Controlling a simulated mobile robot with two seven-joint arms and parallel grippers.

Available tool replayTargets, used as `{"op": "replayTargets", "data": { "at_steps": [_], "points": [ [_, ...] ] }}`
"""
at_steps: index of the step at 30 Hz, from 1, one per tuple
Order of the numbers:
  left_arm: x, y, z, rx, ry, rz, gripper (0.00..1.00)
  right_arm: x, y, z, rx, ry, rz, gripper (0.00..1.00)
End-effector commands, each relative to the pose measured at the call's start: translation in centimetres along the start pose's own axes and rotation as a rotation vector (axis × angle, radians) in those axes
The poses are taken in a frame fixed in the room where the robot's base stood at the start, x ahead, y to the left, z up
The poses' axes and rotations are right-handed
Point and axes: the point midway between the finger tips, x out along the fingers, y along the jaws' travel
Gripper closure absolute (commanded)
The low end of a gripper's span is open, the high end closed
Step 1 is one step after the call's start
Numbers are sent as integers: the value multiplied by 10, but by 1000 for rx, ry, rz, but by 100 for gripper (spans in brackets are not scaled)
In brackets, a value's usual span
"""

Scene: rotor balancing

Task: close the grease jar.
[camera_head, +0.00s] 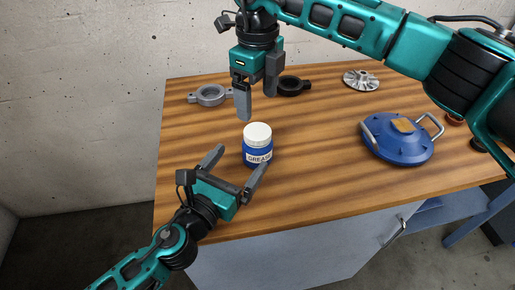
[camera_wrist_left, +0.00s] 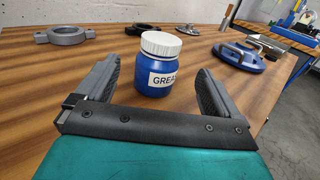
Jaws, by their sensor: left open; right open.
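The grease jar (camera_head: 257,153) is a blue jar with a white label, standing upright on the wooden table. Its white lid (camera_head: 257,134) sits on top of it; I cannot tell whether it is screwed tight. The jar also shows in the left wrist view (camera_wrist_left: 157,78), with the lid (camera_wrist_left: 161,44) on it. My left gripper (camera_head: 239,157) is open, low at the table's front left, with its fingers pointing at the jar from either side and apart from it. My right gripper (camera_head: 257,103) is open and empty, pointing down above and behind the lid.
A grey ring bracket (camera_head: 211,95) and a dark ring bracket (camera_head: 291,86) lie at the back. A silver impeller (camera_head: 360,80) lies back right. A blue round housing with handles (camera_head: 392,143) sits to the right. The table around the jar is clear.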

Motion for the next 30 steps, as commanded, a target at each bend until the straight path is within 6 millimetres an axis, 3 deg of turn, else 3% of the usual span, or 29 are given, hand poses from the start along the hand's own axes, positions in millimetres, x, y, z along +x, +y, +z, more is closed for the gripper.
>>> {"op": "replayTargets", "data": {
  "at_steps": [6, 12, 24, 30],
  "points": [
    [40, 0, 1, -1, -2, 0, 5, 0, 0, 0, 0, 0, 0, 16],
    [59, 0, 0, 0, 1, -1, 5, 0, 0, 0, 0, 0, 0, 16],
    [64, 0, 0, -1, 1, -1, 5, 0, 0, 0, 0, 0, 0, 16],
    [64, 0, 0, -1, 1, 0, 24, 0, 0, 0, 0, 0, 0, 16]
  ]
}}
